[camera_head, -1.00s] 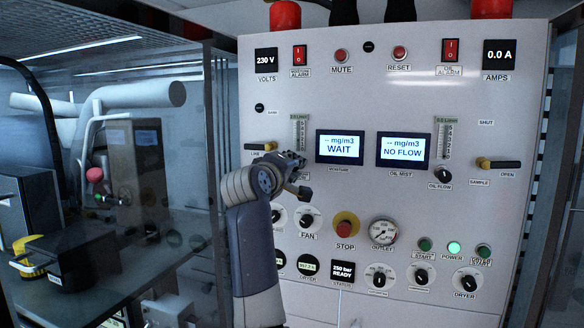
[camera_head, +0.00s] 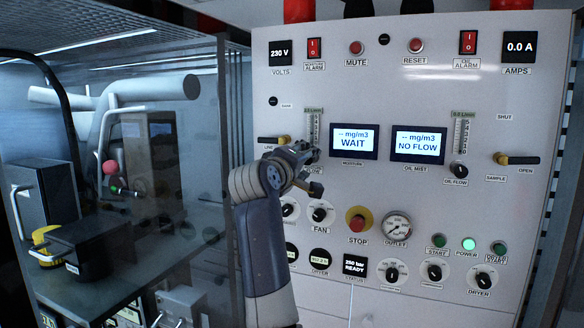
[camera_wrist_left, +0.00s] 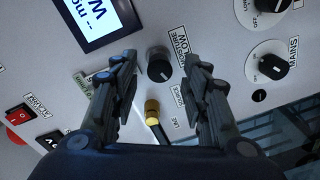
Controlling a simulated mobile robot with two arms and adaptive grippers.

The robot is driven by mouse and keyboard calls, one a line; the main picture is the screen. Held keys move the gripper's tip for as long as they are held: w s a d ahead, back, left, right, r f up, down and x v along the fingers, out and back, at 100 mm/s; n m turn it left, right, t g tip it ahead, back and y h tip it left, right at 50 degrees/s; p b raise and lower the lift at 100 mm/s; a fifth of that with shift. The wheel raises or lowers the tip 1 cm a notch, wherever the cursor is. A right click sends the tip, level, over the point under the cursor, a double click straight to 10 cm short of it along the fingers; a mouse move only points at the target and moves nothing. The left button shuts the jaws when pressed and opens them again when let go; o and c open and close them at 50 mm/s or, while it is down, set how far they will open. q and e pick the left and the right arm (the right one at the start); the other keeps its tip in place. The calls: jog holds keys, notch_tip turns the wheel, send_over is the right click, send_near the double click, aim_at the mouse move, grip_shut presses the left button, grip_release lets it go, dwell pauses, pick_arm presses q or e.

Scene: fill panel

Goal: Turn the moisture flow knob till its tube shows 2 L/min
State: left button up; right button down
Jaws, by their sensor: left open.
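The black moisture flow knob (camera_wrist_left: 159,66) is on the white panel in the left wrist view, between my open left fingers. The fingertips are on either side of it, and I cannot tell whether they touch it. In the head view my left gripper (camera_head: 302,160) is in front of the panel, just below the moisture tube (camera_head: 314,127), and mostly hides the knob. The tube's scale is too small to read for a level. The moisture display (camera_head: 354,142) beside it reads WAIT. My right gripper is not in view.
A yellow-ended line valve handle (camera_wrist_left: 152,108) is close to the knob, between my fingers in the wrist view. The oil flow knob (camera_head: 459,170), fan knob (camera_head: 320,214) and red stop button (camera_head: 357,219) are nearby. A cabinet with glass is at the left.

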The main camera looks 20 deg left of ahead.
pick_arm(q)
jog(key=s, duration=1)
jog(key=shift+r, duration=0.15)
jog(key=shift+a, duration=0.1)
